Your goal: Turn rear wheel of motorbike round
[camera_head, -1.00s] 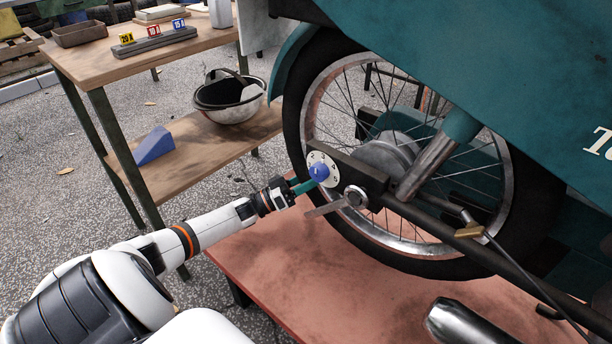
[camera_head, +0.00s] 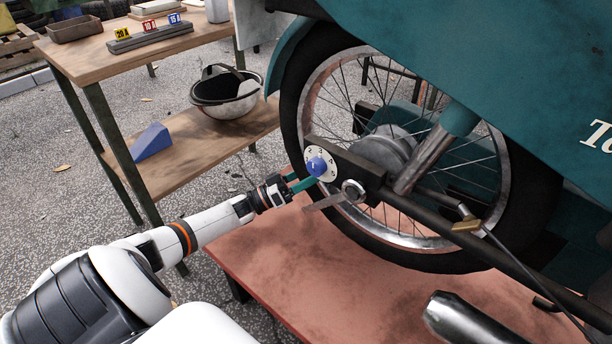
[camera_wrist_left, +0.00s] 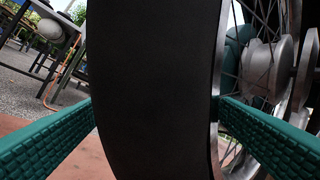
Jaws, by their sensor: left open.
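The motorbike's rear wheel (camera_head: 310,215), with a black tyre, rusty rim and spokes, stands over the red platform (camera_head: 275,262). It also shows in the left wrist view, where the tyre (camera_wrist_left: 155,90) fills the middle. My left gripper (camera_head: 300,182) is at the wheel's left side in the head view, near the dial with a blue knob. In the wrist view my left gripper (camera_wrist_left: 155,108) is open, one teal finger on each side of the tyre. The right finger overlaps the rim edge and spokes. Whether either finger touches the wheel, I cannot tell. My right gripper is out of view.
A white dial (camera_head: 329,173) with a blue knob (camera_head: 316,166) is beside the wheel, on a dark arm (camera_head: 360,175).

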